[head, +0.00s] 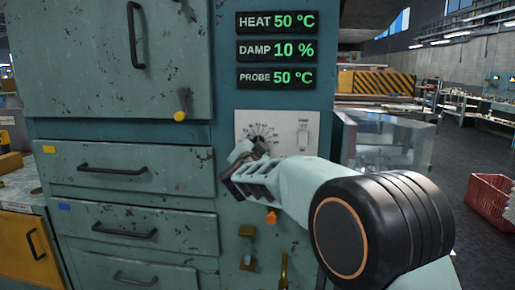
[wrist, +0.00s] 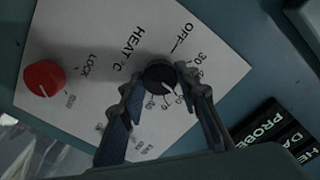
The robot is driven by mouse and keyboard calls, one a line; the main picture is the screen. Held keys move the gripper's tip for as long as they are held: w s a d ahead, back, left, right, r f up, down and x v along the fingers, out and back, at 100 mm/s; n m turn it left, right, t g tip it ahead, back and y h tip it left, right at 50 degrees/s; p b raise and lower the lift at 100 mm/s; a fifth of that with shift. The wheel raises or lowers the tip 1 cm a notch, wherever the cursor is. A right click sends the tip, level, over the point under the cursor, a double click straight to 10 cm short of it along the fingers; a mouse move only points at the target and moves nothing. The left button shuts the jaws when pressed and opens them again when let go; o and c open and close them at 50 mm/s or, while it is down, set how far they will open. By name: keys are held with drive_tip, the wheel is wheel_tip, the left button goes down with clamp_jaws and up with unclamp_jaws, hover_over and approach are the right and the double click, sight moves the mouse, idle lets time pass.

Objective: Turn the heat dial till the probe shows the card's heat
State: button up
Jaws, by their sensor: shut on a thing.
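The heat dial (wrist: 158,74) is a black knob on a white plate (wrist: 95,35) marked HEAT °C, with OFF and a ring of numbers. My gripper (wrist: 160,82) is shut on the heat dial, one finger on each side. In the head view my gripper (head: 245,168) covers the dial in front of the white plate (head: 280,122). The dial's exact setting is too small to read. The heat display (head: 277,21) reads 50 °C, and the probe display (head: 277,77) reads 50 °C. I cannot make out a card stating a heat.
A red knob (wrist: 44,78) marked LOCK sits on the same plate. The damp display (head: 277,49) reads 10 %. A drawer cabinet (head: 110,160) stands left, and a clear box (head: 385,140) stands right behind my arm. A red crate (head: 490,200) is on the floor.

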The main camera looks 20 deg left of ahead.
idle(0.4)
drive_tip(key=o, duration=1.2)
drive_tip(key=shift+c, duration=0.2)
drive_tip(key=v, duration=1.2)
